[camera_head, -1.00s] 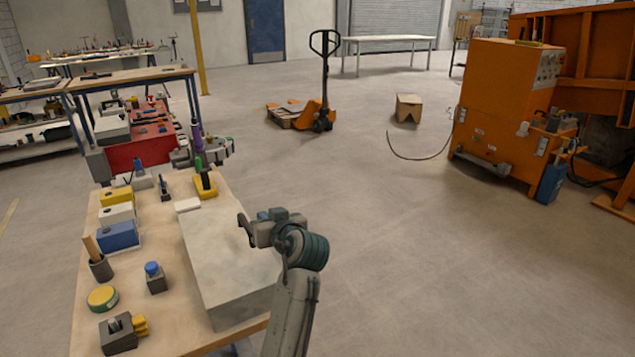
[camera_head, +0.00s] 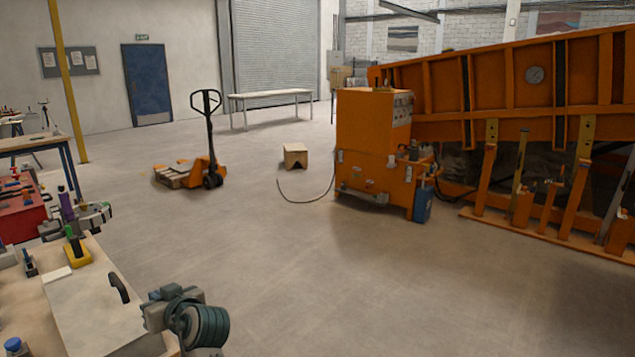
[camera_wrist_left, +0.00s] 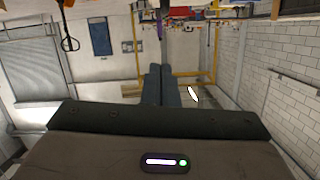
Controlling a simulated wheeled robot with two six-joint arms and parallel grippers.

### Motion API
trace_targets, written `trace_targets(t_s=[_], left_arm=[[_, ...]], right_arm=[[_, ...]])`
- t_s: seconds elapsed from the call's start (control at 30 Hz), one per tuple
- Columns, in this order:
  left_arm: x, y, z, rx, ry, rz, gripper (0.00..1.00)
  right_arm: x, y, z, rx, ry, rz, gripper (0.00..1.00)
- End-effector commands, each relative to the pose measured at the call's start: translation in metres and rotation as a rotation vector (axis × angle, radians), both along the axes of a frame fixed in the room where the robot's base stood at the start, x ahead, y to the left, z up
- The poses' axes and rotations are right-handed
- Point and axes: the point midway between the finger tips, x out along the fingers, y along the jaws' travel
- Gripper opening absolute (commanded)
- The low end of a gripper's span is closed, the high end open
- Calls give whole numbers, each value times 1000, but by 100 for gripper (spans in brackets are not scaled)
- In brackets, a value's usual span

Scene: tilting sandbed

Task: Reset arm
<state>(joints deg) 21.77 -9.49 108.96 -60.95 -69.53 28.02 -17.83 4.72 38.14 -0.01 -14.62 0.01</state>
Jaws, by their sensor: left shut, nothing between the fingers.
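I cannot tell from these views how far the fingers are above the slab. My right gripper is not in view.
The workbench (camera_head: 108,262) holds a yellow-based tool (camera_head: 77,252) and a blue-topped block (camera_head: 14,346). Beyond stand a pallet jack (camera_head: 210,165), a wooden box (camera_head: 295,156), an orange cabinet (camera_head: 370,140) and an orange tilting bed (camera_head: 510,85). The floor between is open.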

Motion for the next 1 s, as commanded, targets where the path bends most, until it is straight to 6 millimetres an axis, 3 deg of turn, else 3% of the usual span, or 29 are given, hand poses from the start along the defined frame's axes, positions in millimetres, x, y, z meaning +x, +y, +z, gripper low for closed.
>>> trace_targets(t_s=[0.27, 0.47, 0.57, 0.67, 0.77, 0.87, 1.0], left_arm=[[13, -7, -45, 13, 85, -73, 0], [22, -16, -98, 18, 177, -155, 0], [25, -21, -134, 18, 235, -205, 0], [24, -27, -177, 13, 303, -263, 0], [17, -34, -235, -1, 389, -336, 0], [-2, -42, -308, -30, 489, -420, 0], [-46, -51, -407, -89, 619, -524, 0]], right_arm=[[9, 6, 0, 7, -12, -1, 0], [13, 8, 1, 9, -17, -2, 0], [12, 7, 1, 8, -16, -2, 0], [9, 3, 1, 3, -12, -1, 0], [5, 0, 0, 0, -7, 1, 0], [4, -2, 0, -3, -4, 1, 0], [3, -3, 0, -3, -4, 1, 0]])
